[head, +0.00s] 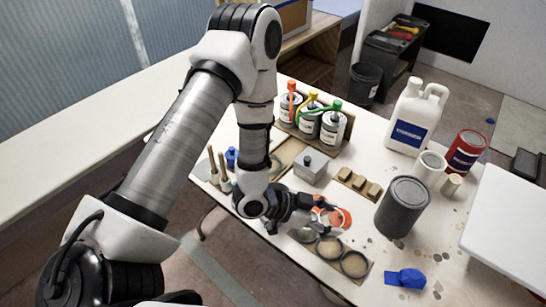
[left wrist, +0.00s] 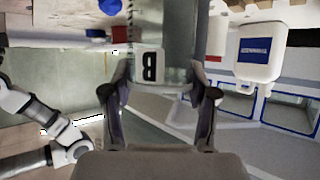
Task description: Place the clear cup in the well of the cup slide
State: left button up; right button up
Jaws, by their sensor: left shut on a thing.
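The clear cup (left wrist: 178,35) fills the top middle of the left wrist view and carries a white label with a black letter B. My left gripper (left wrist: 163,92) is shut on the clear cup, with one finger on each side. In the head view my left gripper (head: 304,203) is above the table, close to the cup slide. The cup slide (head: 371,268) is a wooden strip with dark round wells near the table's front edge. Orange and white patches show by the fingers, where the cup is hard to make out. My right gripper is not in view.
A dark grey can (head: 401,207) stands right of the cup slide. A wooden block holder (head: 357,184) and a grey box (head: 311,167) stand behind. Bottles with coloured tops (head: 308,126) and a white jug (head: 416,115) are farther back. A blue item (head: 406,279) lies at front right.

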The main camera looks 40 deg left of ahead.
pick_arm(q)
jog(key=w+a+r+n+t+y, duration=0.4)
jog(key=w+a+r+n+y, duration=0.15)
jog(key=w+n+y, duration=0.4)
jog(key=w+a+r+n+g+y+b, duration=0.25)
jog(key=a+n+y, duration=0.3)
jog(key=a, duration=0.35)
jog(key=w+a+r+n+g+y+b, duration=0.1)
jog(key=w+a+r+n+g+y, duration=0.2)
jog(key=a+n, duration=0.45)
jog(key=a+f+n+g+y+b, duration=0.1)
jog(key=a+f+b, duration=0.1)
jog(key=f, duration=0.4)
jog(key=a+f+n+g+y+b, duration=0.1)
jog(key=a+f+b, duration=0.1)
jog(key=f, duration=0.4)
jog(key=s+a+f+n+g+y+b, duration=0.1)
jog(key=a+f+g+b, duration=0.1)
jog(key=a+f+b, duration=0.1)
notch_tip(320, 180, down, 3)
jog(key=shift+r+b, duration=0.1)
jog(key=shift+b, duration=0.5)
jog(key=shift+s, duration=0.1)
jog(key=o, duration=1)
